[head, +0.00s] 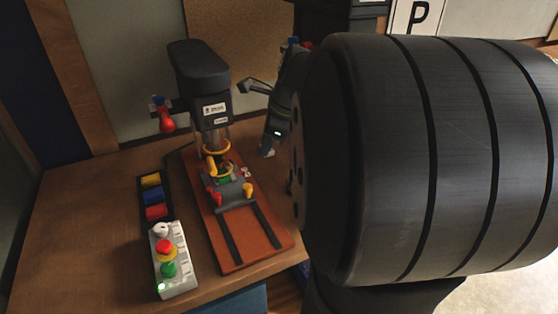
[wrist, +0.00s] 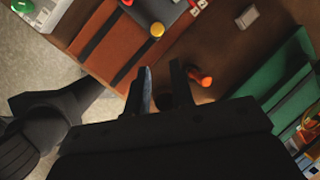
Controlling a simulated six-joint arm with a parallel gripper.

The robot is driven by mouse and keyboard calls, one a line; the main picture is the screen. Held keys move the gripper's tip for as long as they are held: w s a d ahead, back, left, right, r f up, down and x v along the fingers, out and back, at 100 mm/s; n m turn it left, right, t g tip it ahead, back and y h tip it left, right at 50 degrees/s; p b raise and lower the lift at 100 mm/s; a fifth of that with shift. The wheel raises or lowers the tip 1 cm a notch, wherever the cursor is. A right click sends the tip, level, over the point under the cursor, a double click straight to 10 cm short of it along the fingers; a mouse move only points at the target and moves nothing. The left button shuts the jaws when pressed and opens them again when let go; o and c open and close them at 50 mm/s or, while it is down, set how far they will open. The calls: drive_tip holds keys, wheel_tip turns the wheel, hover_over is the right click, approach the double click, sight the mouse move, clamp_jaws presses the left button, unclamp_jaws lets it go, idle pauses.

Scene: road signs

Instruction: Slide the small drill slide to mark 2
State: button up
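The small drill (head: 203,85) has a dark head above a reddish-orange base (head: 263,238) with two dark rails. Its grey drill slide (head: 232,203) sits across the rails below the drill head, with a yellow knob (head: 248,189) on its right and a red part on its left. In the wrist view the yellow knob (wrist: 157,30) and part of the base (wrist: 92,22) show at the top. My gripper (wrist: 161,72) is open and empty, its fingers apart from the slide. I cannot read mark 2 in either view.
A grey control box (head: 178,281) with red and green buttons stands left of the drill, before yellow, blue and red bins (head: 154,196). My dark arm covers the head view's right side. The wrist view shows an orange-handled item (wrist: 202,79) near my fingers and a green container (wrist: 262,85) right.

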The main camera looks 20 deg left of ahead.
sight(251, 186)
drive_tip(key=d+f+m, duration=0.1)
drive_tip(key=f+m, duration=0.1)
drive_tip(key=f, duration=0.1)
drive_tip(key=s+d+f+m, duration=0.1)
drive_tip(key=f+m, duration=0.1)
drive_tip(key=f, duration=0.1)
drive_tip(key=s+d+f+m, duration=0.1)
drive_tip(key=f+m, duration=0.1)
drive_tip(key=f, duration=0.1)
drive_tip(key=shift+f+m, duration=0.3)
drive_tip(key=shift+f, duration=0.1)
clamp_jaws()
drive_tip(key=x, duration=0.9)
drive_tip(key=shift+w+f, duration=0.1)
drive_tip(key=shift+f, duration=0.3)
drive_tip(key=shift+w+a, duration=0.2)
drive_tip(key=shift+a, duration=0.4)
drive_tip(key=shift+w+a, duration=0.2)
drive_tip(key=shift+a, duration=0.4)
drive_tip(key=shift+w+a+r, duration=0.1)
drive_tip(key=shift+w+a, duration=0.15)
drive_tip(key=shift+a, duration=0.45)
drive_tip(key=shift+w+a, duration=1.2)
drive_tip(key=shift+w, duration=0.05)
drive_tip(key=shift+r, duration=0.1)
